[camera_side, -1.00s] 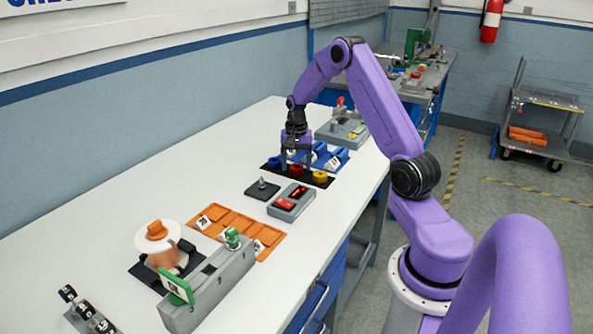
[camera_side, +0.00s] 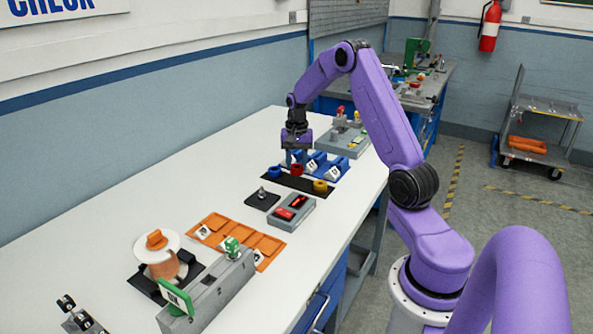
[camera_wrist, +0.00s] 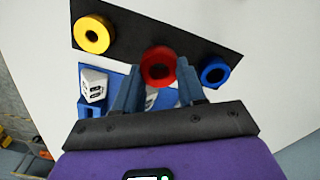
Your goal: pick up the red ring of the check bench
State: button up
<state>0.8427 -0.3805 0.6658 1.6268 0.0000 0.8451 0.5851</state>
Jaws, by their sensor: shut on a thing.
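My gripper (camera_wrist: 160,84) is shut on the red ring (camera_wrist: 158,63), which sits between its two fingertips in the wrist view. In the side view my gripper (camera_side: 297,160) holds the red ring (camera_side: 297,170) above the black mat (camera_side: 291,182). The blue ring (camera_wrist: 215,70) and the yellow ring (camera_wrist: 93,34) lie on the black mat at either side. In the side view the blue ring (camera_side: 274,172) is left of the red one and the yellow ring (camera_side: 320,186) is right.
Blue trays with white labels (camera_side: 317,163) stand just behind the mat. A grey box with red displays (camera_side: 293,211) and a dark plate with a peg (camera_side: 262,198) are in front. Orange trays (camera_side: 238,236) and a spool (camera_side: 160,255) are farther along the white bench.

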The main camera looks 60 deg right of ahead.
jog(key=s+a+r, duration=0.7)
jog(key=s+r, duration=0.2)
jog(key=s, duration=0.2)
jog(key=shift+s+a+r, duration=0.15)
jog(key=shift+s+r, duration=0.1)
jog(key=shift+s, duration=0.15)
jog(key=shift+r, duration=0.1)
jog(key=shift+r, duration=2.4)
jog(key=shift+w, duration=0.1)
